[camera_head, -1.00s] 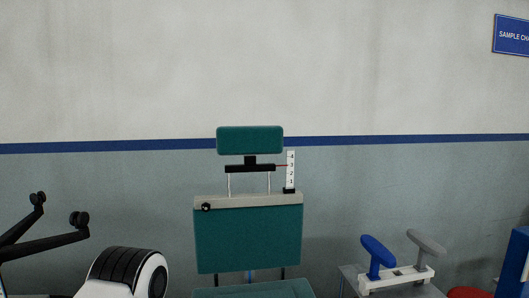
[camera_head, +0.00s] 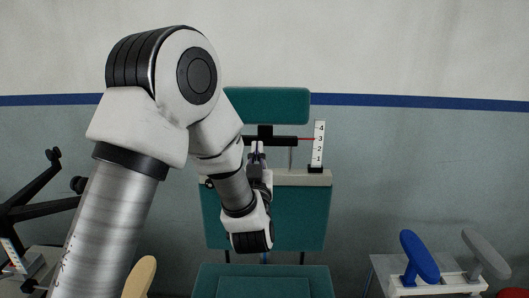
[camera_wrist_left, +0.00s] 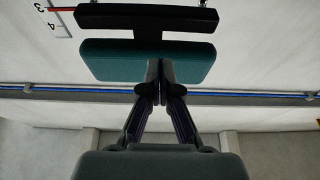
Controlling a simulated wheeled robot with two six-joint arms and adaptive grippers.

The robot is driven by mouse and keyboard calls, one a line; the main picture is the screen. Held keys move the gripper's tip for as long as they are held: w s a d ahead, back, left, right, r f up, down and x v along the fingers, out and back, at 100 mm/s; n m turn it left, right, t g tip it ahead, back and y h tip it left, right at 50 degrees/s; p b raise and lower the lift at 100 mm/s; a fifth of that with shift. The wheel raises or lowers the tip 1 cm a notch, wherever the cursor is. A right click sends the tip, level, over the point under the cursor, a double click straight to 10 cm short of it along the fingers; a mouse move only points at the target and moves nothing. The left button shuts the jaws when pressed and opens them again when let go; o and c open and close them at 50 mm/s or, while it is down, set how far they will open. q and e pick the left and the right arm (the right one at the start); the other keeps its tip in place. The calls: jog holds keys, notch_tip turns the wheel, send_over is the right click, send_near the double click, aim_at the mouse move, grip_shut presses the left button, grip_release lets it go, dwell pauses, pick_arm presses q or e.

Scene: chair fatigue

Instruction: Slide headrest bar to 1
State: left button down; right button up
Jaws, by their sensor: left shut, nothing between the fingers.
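The teal headrest (camera_head: 272,105) stands above the chair back (camera_head: 312,220). Its black headrest bar (camera_head: 290,139) sits on metal rods, with a red pointer (camera_head: 306,139) level with 3 on the white scale (camera_head: 319,150). My left gripper (camera_head: 256,148) is shut and empty, in front of the bar and partly covering it. In the left wrist view the picture is upside down: the shut fingertips (camera_wrist_left: 160,66) overlap the headrest (camera_wrist_left: 105,60), near the bar (camera_wrist_left: 125,17). Whether they touch either is unclear. My right gripper is not in view.
A blue handle (camera_head: 418,255) and a grey handle (camera_head: 484,252) stand on a white base at the right. Black chair arms (camera_head: 40,190) are at the left. The wall behind is clear on the right of the headrest.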

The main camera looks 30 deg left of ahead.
aim_at(261, 137)
pick_arm(q)
jog(key=x, duration=0.2)
jog(key=p+x, duration=0.1)
jog(key=x, duration=0.2)
jog(key=shift+w+d+r, duration=0.1)
jog(key=shift+w+d, duration=0.1)
jog(key=shift+d, duration=0.15)
jog(key=shift+a, duration=0.1)
